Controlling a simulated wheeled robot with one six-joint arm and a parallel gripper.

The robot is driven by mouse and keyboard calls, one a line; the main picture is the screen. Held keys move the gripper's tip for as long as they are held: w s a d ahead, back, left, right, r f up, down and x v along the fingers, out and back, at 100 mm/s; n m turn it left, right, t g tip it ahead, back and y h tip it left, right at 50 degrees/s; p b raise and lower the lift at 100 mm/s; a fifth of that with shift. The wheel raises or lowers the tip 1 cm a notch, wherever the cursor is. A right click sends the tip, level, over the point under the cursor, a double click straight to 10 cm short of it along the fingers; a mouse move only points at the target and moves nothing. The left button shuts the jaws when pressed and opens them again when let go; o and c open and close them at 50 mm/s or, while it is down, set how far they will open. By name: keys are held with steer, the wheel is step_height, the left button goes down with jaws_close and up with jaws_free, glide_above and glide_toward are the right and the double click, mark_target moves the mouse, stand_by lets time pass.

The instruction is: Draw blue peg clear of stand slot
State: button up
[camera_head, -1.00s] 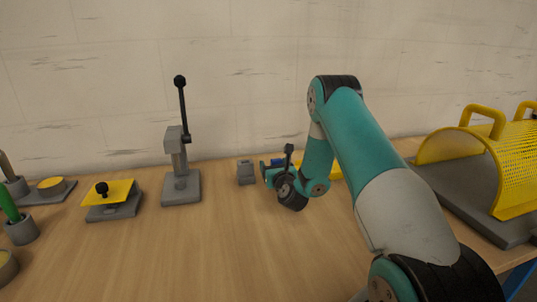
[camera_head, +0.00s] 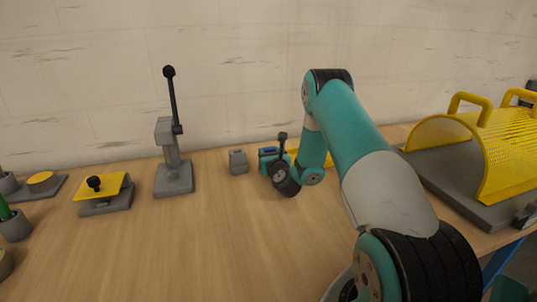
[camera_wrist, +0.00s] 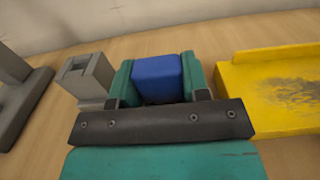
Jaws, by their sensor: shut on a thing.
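My gripper (camera_wrist: 158,82) is shut on the blue peg (camera_wrist: 157,76), which sits between its two teal fingers. The peg's lower part is hidden behind the gripper's dark crossbar. The grey stand (camera_wrist: 90,78), with a slot in its top, is just left of the gripper, and the peg is outside it. In the head view the stand (camera_head: 238,162) is on the table near the wall. My gripper (camera_head: 268,157) is right of it with a small gap, and a bit of the blue peg (camera_head: 270,150) shows.
A yellow tray (camera_wrist: 275,92) lies close on the right of the gripper. A grey lever post (camera_head: 172,165) and a yellow plate with a black knob (camera_head: 104,186) are on the left. A yellow mesh guard (camera_head: 485,160) stands at the right. The front middle of the table is clear.

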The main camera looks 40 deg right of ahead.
steer(key=shift+r+p, duration=4.45)
steer(key=shift+p, duration=0.15)
